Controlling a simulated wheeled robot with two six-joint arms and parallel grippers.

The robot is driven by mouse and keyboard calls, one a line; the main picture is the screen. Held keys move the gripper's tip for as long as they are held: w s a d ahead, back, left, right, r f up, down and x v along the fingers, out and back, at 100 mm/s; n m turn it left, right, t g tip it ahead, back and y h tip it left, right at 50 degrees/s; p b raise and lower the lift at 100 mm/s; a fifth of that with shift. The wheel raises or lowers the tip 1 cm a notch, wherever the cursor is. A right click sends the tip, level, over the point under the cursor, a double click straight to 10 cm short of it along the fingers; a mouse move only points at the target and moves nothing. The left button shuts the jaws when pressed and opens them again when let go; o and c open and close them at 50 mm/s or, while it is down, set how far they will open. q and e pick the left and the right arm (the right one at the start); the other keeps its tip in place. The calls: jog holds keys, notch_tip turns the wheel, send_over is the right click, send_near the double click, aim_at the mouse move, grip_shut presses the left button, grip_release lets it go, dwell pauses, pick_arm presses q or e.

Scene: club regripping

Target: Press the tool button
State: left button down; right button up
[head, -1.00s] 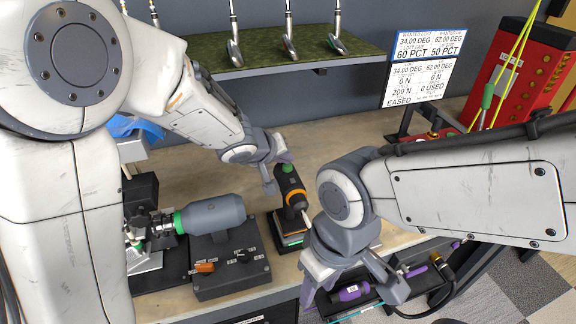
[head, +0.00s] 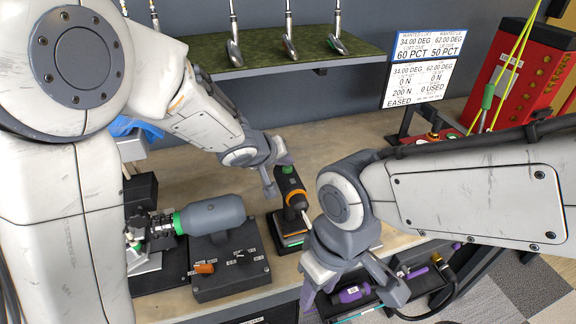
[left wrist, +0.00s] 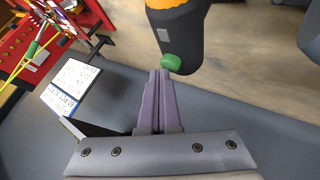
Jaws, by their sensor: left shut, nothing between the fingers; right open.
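The tool (head: 291,188) is a black and orange powered hand tool standing on a small dock on the bench. Its green button (head: 287,169) is on its top end. In the left wrist view the tool (left wrist: 180,32) comes in from the top, with the green button (left wrist: 172,62) facing my fingers. My left gripper (head: 285,159) is shut and empty, its purple fingertips (left wrist: 160,73) very close beside the button. I cannot tell whether they touch it. My right gripper (head: 350,288) is open and empty, lower right of the tool, in front of the bench edge.
A grey motor-like cylinder (head: 213,214) and a dark switch box (head: 232,272) stand left of the tool. Golf clubs (head: 289,45) rest on a green shelf (head: 262,66) behind. A display board (head: 418,65) and red cabinet (head: 510,75) are at the right. A lower tray (head: 425,290) holds purple-handled items.

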aim_at(286, 173)
pick_arm(q)
jog(key=shift+f, duration=0.15)
dwell(0.3)
jog(key=shift+r+p, duration=1)
jog(key=shift+p, duration=0.05)
notch_tip(286, 173, up, 5)
jog(key=p, duration=0.5)
jog(key=shift+p, duration=0.35)
